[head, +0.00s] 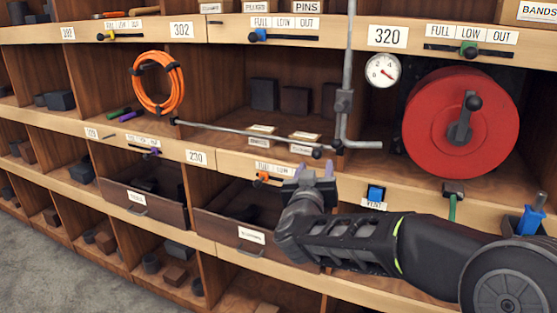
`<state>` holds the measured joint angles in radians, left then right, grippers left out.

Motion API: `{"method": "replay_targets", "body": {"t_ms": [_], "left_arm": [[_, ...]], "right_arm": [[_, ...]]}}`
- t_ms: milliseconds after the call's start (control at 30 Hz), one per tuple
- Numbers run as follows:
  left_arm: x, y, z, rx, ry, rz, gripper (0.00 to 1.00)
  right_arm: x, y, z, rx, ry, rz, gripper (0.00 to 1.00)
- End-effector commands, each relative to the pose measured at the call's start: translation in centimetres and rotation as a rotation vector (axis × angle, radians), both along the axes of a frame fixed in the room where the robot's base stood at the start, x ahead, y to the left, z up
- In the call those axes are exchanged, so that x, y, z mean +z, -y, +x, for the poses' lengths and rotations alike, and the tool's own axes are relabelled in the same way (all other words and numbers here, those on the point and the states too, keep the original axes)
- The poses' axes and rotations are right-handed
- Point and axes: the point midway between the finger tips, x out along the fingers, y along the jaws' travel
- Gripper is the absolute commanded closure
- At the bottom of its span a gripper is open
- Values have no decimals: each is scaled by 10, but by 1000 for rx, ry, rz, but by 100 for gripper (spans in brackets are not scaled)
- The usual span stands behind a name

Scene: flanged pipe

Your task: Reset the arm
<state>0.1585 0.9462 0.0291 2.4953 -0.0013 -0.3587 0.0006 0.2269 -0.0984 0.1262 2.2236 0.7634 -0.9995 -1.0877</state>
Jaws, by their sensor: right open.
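My right gripper (314,170) is in front of the shelf, right of the centre of the head view. Its arm comes in from the lower right. Its two fingers point up and stand apart, with nothing visible between them. The fingertips are just below the lower end of a thin grey pipe (346,60) in the picture; whether they touch anything I cannot tell. My left gripper is not in the view.
A red reel (462,122) and a round gauge (383,70) are at the upper right. A horizontal rod (235,130) crosses the bay. An orange cable coil (159,83) hangs left. Open drawers (145,205) stick out below. A blue button (375,193) is right of the gripper.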

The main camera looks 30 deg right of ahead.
Motion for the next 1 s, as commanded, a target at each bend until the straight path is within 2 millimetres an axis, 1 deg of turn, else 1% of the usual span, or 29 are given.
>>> {"method": "replay_targets", "body": {"t_ms": [233, 333, 367, 467, 500, 567, 600, 667, 700, 767, 800, 867, 900, 967, 1000], "left_arm": [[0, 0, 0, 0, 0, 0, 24], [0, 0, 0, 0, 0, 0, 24], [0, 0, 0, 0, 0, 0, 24], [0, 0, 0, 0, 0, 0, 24], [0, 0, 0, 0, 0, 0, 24], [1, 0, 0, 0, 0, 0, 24], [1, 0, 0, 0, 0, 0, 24], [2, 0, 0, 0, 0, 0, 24], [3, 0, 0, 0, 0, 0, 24], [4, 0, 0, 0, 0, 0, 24], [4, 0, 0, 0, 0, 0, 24], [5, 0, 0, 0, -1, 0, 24], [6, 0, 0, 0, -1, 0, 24], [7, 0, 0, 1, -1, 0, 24], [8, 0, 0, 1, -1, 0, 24]], "right_arm": [[0, 0, 0, 0, 7, 7, 52], [-2, -2, 3, 15, 42, 56, 52], [-3, -5, 5, 29, 57, 77, 52], [-14, -26, 18, 127, 107, 180, 52], [-33, -40, 27, 182, 99, 236, 52], [-64, -62, 39, 252, 66, 311, 52], [-89, -78, 44, 295, 33, 364, 52], [-129, -103, 50, 354, -27, 445, 52], [-158, -120, 50, 389, -76, 499, 52], [-201, -148, 47, 436, -156, 579, 52], [-228, -165, 42, 462, -211, 630, 52], [-270, -192, 29, 493, -298, 706, 52], [-296, -209, 18, 511, -360, 754, 52], [-335, -234, -2, 532, -457, 823, 52], [-359, -250, -19, 543, -524, 865, 52]]}}
